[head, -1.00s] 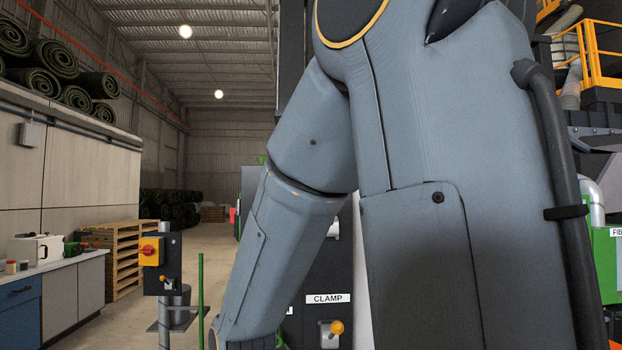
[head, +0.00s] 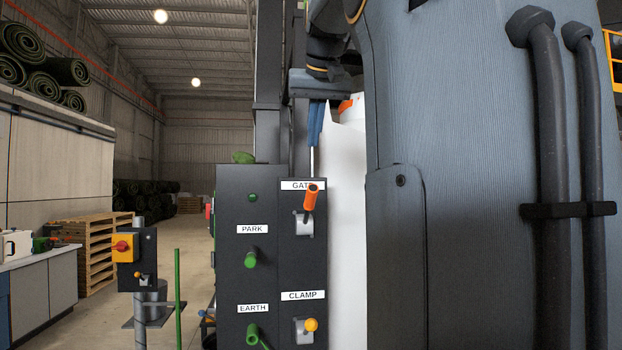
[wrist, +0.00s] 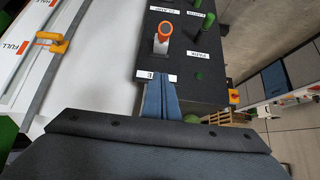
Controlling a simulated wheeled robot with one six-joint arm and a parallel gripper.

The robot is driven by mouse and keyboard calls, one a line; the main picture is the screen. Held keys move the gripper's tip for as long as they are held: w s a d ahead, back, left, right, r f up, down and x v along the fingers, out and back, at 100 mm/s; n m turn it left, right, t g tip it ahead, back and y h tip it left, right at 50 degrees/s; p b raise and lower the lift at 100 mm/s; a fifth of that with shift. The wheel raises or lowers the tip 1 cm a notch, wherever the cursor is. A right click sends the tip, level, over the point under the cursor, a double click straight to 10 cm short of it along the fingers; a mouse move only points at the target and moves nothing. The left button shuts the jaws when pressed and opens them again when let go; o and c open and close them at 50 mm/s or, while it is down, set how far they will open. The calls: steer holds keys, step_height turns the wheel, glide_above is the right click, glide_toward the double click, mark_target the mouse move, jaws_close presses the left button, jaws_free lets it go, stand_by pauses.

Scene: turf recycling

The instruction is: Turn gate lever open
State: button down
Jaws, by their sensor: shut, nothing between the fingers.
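The gate lever (head: 310,197) has an orange handle and sits just under the GATE label (head: 293,185) on a dark control panel (head: 232,190). Its handle points upward and outward from a pale slotted plate. The lever also shows in the wrist view (wrist: 164,35), beyond my fingertips. My gripper (head: 314,143) is above the panel with its blue fingers pointing down, apart from the lever. In the wrist view my gripper (wrist: 162,82) has its fingers together and empty, covering part of the GATE label.
Below on the panel is the yellow CLAMP lever (head: 311,325). Green PARK (head: 250,259) and EARTH (head: 253,334) knobs are to its left. A white body (head: 345,190) stands close right of the panel. A post with a red-yellow switch (head: 123,247) stands left.

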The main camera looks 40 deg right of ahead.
steer(key=p, duration=0.3)
glide_above(308, 208)
step_height(308, 208, down, 7)
steer(key=shift+s+d+f, duration=0.1)
steer(key=shift+d, duration=0.05)
steer(key=shift+s+a+f+p, duration=0.15)
steer(key=shift+s+a+f, duration=0.1)
steer(key=shift+s+f, duration=0.25)
steer(key=shift+s+a+f+p, duration=0.15)
steer(key=shift+s+a+f, duration=0.1)
steer(key=shift+f, duration=0.65)
steer(key=shift+s+a+f, duration=0.1)
steer(key=shift+s+f, duration=0.1)
steer(key=shift+w+f, duration=0.1)
steer(key=shift+f, duration=0.05)
